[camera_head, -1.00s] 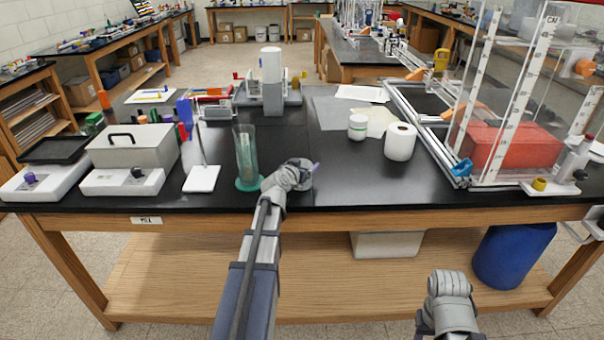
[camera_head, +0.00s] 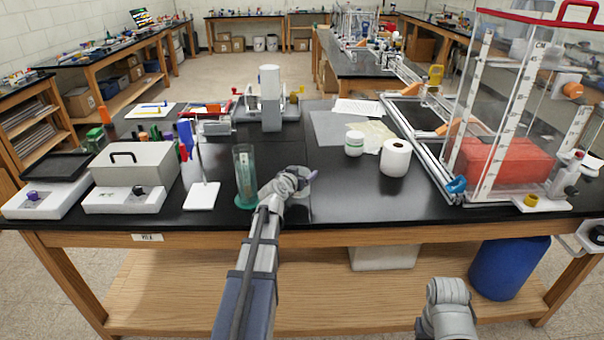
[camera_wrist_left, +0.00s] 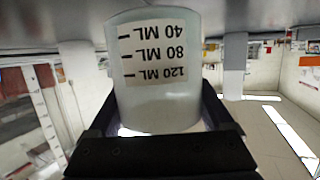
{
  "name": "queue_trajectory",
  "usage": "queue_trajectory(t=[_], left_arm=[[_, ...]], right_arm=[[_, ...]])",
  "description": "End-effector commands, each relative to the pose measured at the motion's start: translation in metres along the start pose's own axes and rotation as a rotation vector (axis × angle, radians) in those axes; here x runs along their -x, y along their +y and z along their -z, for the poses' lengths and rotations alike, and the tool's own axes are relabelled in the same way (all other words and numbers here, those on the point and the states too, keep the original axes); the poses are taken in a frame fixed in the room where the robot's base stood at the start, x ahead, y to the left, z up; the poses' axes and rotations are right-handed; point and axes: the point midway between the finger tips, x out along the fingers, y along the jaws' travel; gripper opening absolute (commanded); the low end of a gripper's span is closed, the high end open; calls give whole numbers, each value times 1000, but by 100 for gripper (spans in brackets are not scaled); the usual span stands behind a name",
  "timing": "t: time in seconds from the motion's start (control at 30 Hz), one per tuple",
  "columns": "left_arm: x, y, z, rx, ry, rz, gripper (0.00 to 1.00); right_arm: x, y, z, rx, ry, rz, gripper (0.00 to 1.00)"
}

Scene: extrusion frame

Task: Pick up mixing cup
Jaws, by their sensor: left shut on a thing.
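The mixing cup (camera_wrist_left: 160,80) fills the middle of the left wrist view. It is a translucent whitish cup with a white label marked 40, 80 and 120 ML, which reads upside down there. My left gripper (camera_wrist_left: 160,122) is shut on it, with a dark jaw on each side. In the head view my left gripper (camera_head: 308,177) is over the front part of the black bench, right of a clear cylinder. My own wrist hides most of the cup there, and I cannot tell whether it is clear of the bench top. My right forearm shows at the lower right, its gripper out of sight.
The clear graduated cylinder (camera_head: 245,178) on a green base stands close left of my left wrist. A paper roll (camera_head: 395,158) and a white jar (camera_head: 354,144) stand behind to the right. A clear tank (camera_head: 520,115) fills the bench's right end. Bench (camera_head: 350,205) near my gripper is bare.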

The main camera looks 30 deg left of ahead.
Motion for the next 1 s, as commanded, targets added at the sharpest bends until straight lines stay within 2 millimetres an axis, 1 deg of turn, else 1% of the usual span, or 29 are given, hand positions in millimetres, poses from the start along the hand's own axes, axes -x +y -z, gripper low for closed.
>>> queue_trajectory(t=[0.03,0.3,0.5,0.7,1.0], left_arm=[[3,0,10,0,0,0,32],[10,0,34,0,0,0,32],[15,0,48,0,1,-1,32],[17,0,55,0,1,-1,32],[17,0,57,0,1,-1,32]], right_arm=[[10,1,-1,0,0,0,50],[35,3,-2,0,0,0,50],[50,5,-3,0,0,0,50],[57,6,-3,0,0,0,50],[59,6,-3,0,0,0,50]])
